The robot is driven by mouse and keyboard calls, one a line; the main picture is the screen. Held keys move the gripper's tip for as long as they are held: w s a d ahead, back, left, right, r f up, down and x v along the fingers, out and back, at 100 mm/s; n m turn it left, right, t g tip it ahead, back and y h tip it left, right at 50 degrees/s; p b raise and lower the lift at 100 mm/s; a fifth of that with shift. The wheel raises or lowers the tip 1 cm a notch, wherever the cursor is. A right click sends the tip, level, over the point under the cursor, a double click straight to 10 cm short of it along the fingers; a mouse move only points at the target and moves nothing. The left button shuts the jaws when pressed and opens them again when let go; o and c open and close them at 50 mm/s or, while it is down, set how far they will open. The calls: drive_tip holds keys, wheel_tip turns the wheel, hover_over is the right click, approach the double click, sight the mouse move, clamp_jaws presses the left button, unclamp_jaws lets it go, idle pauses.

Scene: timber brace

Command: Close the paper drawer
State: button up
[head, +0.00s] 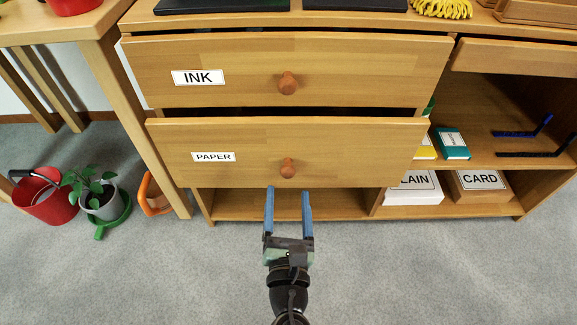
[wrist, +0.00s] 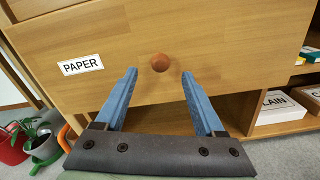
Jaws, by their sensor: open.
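The paper drawer (head: 330,150) is the lower wooden drawer, with a white PAPER label (head: 213,157) on its front. It stands out from the cabinet, with a dark gap above its front edge. Its round brown knob (head: 288,168) is in the middle of the front. My gripper (head: 288,190) is open and empty, just below and in front of the knob. In the wrist view the knob (wrist: 160,62) shows between and beyond the two blue fingertips (wrist: 159,72); I cannot tell whether they touch the drawer front.
The ink drawer (head: 240,75) above also stands out. An open shelf (head: 235,205) lies below the paper drawer. White PLAIN (head: 412,190) and brown CARD (head: 482,186) boxes are at right. A red bucket (head: 45,197) and potted plant (head: 95,195) stand at left. The carpet in front is clear.

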sight(288, 175)
drive_tip(key=shift+w, duration=3.6)
clamp_jaws()
